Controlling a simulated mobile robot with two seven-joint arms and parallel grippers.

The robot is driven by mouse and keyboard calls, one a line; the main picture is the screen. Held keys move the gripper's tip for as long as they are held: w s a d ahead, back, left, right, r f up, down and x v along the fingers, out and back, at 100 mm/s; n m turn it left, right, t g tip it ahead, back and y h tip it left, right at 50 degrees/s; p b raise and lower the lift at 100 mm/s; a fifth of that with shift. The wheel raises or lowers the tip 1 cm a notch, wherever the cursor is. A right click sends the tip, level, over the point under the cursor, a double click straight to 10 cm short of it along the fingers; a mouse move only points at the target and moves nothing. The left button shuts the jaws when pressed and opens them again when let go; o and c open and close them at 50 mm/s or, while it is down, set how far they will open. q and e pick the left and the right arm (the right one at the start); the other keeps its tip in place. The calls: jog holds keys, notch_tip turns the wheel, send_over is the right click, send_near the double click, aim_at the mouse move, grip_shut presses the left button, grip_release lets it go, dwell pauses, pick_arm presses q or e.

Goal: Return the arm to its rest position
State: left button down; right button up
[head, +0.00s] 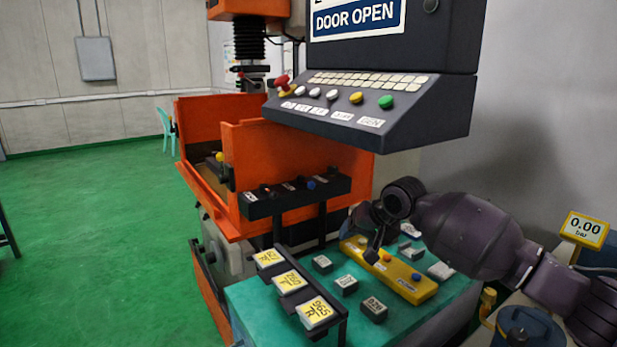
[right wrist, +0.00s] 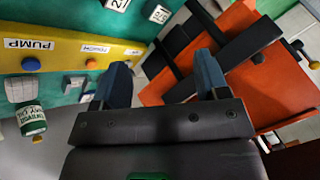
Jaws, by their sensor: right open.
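My right arm (head: 468,232), dark purple-grey, reaches in from the right over the teal worktop (head: 262,318). My right gripper (head: 370,238) hangs above the far end of the yellow button bar (head: 420,292) in the head view; its fingers are small and partly hidden there. In the right wrist view the two blue-grey fingers of the gripper (right wrist: 160,82) stand wide apart with nothing between them. The yellow bar, with a blue button (right wrist: 31,64) labelled PUMP, lies to their left. My left gripper is not in view.
The orange machine tank (head: 290,150) and a black button strip (head: 290,198) stand left of the gripper. The control panel (head: 350,105) overhangs above; its screen reads DOOR OPEN. Small grey blocks and a rack with yellow labels (head: 290,282) occupy the worktop. A yellow gauge (head: 585,229) reads 0.00 bar.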

jog(key=s+d+f+t+h, duration=0.1)
jog(key=s+d+f, duration=0.4)
jog(key=s+f, duration=0.5)
jog(key=s+d+f+n+t+h, duration=0.1)
jog(key=s+d+f, duration=0.4)
jog(key=s+f, duration=0.6)
jog(key=s+d+f+n+t+h, duration=0.1)
jog(key=s+d+f+t+h, duration=0.2)
jog(key=s, duration=1.7)
jog(key=shift+s+d+f+t, duration=0.15)
jog(key=shift+d+f, duration=0.35)
jog(key=shift+f, duration=0.8)
jog(key=shift+d+f+t, duration=0.2)
jog(key=shift+d+f, duration=0.3)
jog(key=shift+f, duration=0.75)
jog(key=shift+s+d+f+t, duration=0.15)
jog(key=shift+d+f, duration=0.35)
jog(key=shift+f, duration=0.8)
